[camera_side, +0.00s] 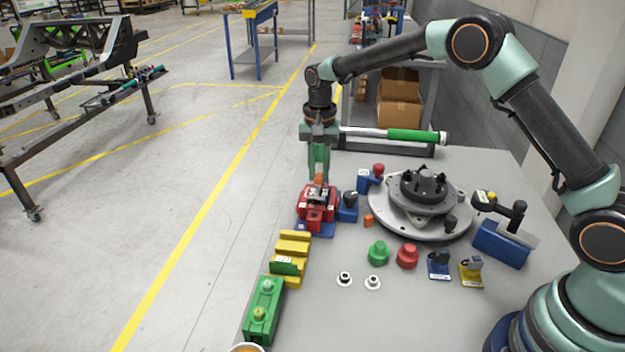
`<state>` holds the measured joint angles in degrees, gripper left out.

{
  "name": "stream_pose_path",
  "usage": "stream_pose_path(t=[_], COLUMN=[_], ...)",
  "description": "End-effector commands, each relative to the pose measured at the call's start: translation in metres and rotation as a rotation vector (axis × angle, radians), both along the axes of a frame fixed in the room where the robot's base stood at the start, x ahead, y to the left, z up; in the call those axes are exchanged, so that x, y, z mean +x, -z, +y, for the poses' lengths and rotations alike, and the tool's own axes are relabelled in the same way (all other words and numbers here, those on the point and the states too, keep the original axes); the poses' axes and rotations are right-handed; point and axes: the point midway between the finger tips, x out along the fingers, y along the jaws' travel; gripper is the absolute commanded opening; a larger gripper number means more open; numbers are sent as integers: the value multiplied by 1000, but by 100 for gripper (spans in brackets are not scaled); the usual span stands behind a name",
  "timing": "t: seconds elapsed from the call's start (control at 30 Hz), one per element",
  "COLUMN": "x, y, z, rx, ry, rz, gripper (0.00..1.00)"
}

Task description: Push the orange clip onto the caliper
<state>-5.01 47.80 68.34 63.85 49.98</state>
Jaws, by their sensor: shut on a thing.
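The red caliper (317,213) sits on a blue base near the table's left edge. My gripper (319,176) points straight down just above the caliper, its green fingers shut on the small orange clip (319,181). The clip is at the top of the caliper, over its silver middle part. I cannot tell whether the clip touches the caliper, as the fingers and its small size hide the contact.
A round grey hub disc (405,219) stands to the right. A small orange block (368,220) lies between. Yellow blocks (292,244) and a green block (263,310) line the left edge. Green (378,253) and red (407,256) knobs stand in front. A green-handled tool (412,135) lies behind.

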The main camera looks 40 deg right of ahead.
Motion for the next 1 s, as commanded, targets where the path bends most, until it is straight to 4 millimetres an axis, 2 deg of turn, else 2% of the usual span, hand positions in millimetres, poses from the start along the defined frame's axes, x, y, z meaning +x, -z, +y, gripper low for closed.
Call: stream_pose_path(t=[0.2,1.0], x=[0,0], y=[9,13], z=[0,0], rx=[0,0], ry=[0,0], rz=[0,0], gripper=[0,0])
